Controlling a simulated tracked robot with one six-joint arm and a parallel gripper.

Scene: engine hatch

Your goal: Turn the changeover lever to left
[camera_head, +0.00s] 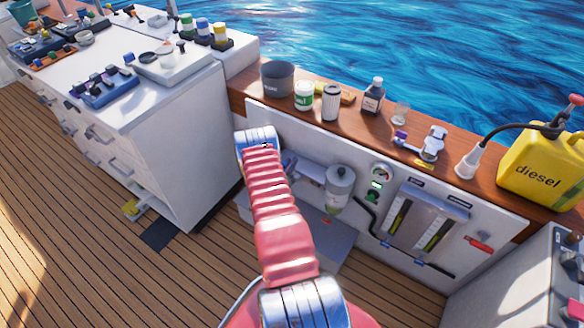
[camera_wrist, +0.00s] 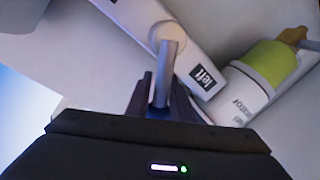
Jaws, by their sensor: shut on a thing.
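The changeover lever (camera_wrist: 172,55) is a grey handle on a round white pivot, seen in the wrist view. My gripper (camera_wrist: 163,92) is shut on the lever, with a dark finger on each side of it. In the head view my own arm hides the lever and the gripper.
A white and green canister (camera_wrist: 240,92) sits close to the right of the lever. A yellow diesel can (camera_head: 540,170) stands on the wooden ledge (camera_head: 460,190).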

